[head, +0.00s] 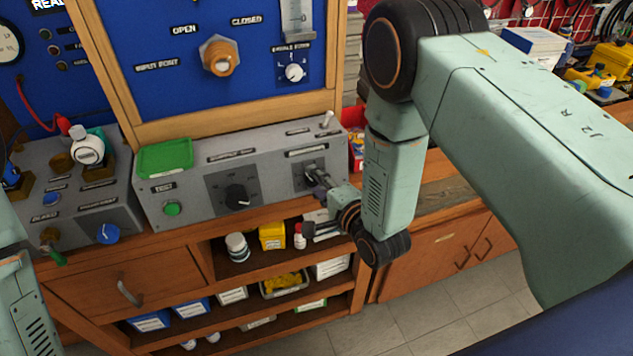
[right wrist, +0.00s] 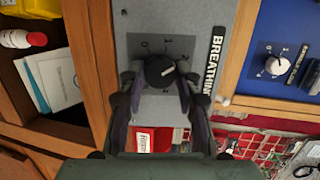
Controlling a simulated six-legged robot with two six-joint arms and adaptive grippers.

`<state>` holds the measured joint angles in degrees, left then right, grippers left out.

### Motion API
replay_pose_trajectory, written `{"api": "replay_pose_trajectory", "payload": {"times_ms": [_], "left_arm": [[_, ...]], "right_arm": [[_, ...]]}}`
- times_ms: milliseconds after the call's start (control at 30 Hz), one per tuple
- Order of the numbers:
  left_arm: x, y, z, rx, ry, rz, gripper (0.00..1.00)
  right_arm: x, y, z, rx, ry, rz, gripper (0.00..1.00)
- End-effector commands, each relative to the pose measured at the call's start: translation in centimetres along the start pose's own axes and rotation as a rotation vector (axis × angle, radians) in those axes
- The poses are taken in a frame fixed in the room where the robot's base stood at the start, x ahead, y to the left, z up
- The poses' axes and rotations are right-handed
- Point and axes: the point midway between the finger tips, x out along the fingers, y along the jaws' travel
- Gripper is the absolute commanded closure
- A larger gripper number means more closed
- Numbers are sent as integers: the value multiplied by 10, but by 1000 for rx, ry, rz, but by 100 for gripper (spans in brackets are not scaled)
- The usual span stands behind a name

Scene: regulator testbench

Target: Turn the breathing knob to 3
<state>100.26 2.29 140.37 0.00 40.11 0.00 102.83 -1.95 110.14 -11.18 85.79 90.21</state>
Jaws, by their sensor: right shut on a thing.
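The breathing knob (right wrist: 160,72) is black and round with a white pointer line, on a grey dial plate beside the "BREATHING" label (right wrist: 215,65). In the right wrist view its pointer points right and slightly up, toward the label side. In the head view the right gripper (head: 318,182) reaches the right end of the grey console (head: 275,160) and mostly hides the knob. My left gripper is not seen.
A second black knob (head: 238,197) and a green button (head: 172,209) are on the same console front. A green tray (head: 165,158) lies on top, and a small toggle (head: 326,119) stands at its right. Shelves with bottles and boxes are below.

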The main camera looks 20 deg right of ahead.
Motion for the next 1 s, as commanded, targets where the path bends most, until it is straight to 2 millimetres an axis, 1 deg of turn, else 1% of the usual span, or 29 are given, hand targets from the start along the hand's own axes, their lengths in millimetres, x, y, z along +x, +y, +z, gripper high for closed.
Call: {"api": "replay_pose_trajectory", "payload": {"times_ms": [400,700,1000], "left_arm": [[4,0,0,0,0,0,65],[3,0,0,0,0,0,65],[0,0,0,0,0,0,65]], "right_arm": [[-1,4,0,389,2,-73,98],[-1,5,1,662,3,-125,98],[-1,6,2,879,3,-166,98]]}}
